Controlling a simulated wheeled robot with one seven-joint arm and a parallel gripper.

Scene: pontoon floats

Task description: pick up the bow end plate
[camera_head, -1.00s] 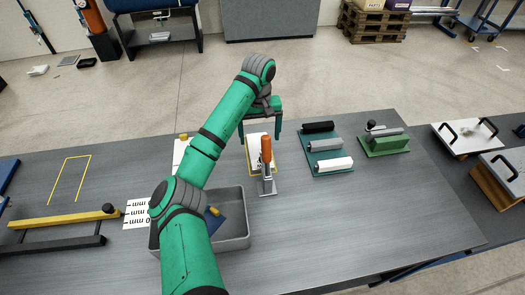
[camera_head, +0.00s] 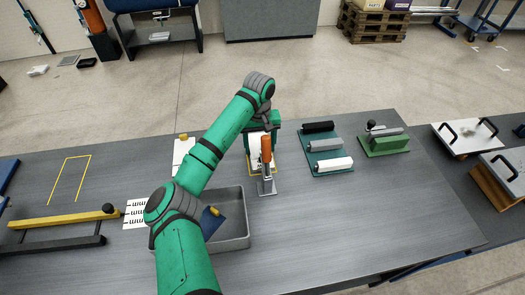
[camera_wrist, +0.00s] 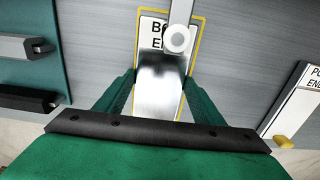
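The bow end plate (camera_wrist: 152,32) is a white plate with black lettering, partly cut off, inside a yellow outline in the wrist view. In the head view the plate (camera_head: 256,142) lies behind an upright orange-handled clamp (camera_head: 267,152). The clamp's grey bar and round tip (camera_wrist: 177,38) reach over the plate. My gripper (camera_wrist: 162,75) is open above the plate, with its green fingers on either side of it. A shiny grey surface shows between the fingers. I cannot tell whether the fingers touch the plate.
A grey bin (camera_head: 236,242) stands in front. A second labelled white plate (camera_head: 182,158) with a yellow knob is to the left. A teal board (camera_head: 327,170) with black, grey and white rollers lies to the right, beside a green block fixture (camera_head: 384,146). The table's front right is clear.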

